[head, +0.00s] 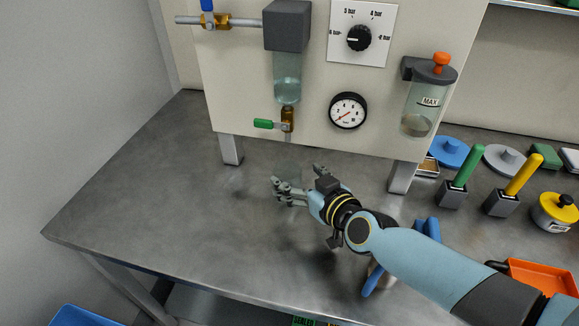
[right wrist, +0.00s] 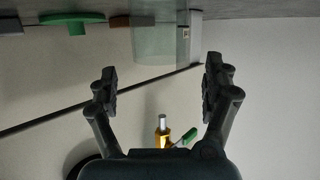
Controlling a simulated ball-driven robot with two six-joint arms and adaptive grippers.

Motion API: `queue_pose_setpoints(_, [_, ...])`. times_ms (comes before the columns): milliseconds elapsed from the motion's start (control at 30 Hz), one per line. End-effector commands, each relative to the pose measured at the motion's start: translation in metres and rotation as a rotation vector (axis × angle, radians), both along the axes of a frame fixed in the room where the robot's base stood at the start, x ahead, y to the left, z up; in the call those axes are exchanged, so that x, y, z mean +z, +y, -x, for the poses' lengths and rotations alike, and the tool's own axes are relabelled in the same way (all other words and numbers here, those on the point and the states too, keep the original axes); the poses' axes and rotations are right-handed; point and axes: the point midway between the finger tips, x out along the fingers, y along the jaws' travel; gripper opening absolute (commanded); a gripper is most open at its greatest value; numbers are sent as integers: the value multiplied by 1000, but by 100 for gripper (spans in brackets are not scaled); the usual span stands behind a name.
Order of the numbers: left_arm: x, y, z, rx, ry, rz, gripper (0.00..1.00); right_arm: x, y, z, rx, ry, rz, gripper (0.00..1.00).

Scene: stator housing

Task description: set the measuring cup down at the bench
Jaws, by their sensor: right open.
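The measuring cup is clear and hard to see. In the head view it shows faintly (head: 290,173) just behind my right gripper's fingers, under the green-handled drain valve (head: 287,120). In the right wrist view, which is upside down, the cup (right wrist: 157,42) appears upright on the bench (head: 150,190), beyond the gap between my fingertips. My right gripper (head: 282,189) is open, its fingers apart and not visibly touching the cup; it also shows in the right wrist view (right wrist: 160,75). My left gripper is not in view.
The panel stands on legs (head: 231,150) behind the gripper, with a gauge (head: 348,110) and a pressure knob (head: 359,38). Green (head: 467,165) and yellow (head: 524,175) handled tools stand at right, near an orange tray (head: 545,276). The bench's left side is clear.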

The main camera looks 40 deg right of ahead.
Motion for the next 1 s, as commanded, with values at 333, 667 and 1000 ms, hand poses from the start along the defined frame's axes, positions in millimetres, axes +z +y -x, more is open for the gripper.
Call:
queue_pose_setpoints(333, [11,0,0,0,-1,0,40,19,5,60,0,0,0,83])
queue_pose_setpoints(667, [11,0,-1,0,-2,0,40,21,6,66,0,-1,0,83])
queue_pose_setpoints(1000, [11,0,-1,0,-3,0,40,21,6,66,0,-1,-1,83])
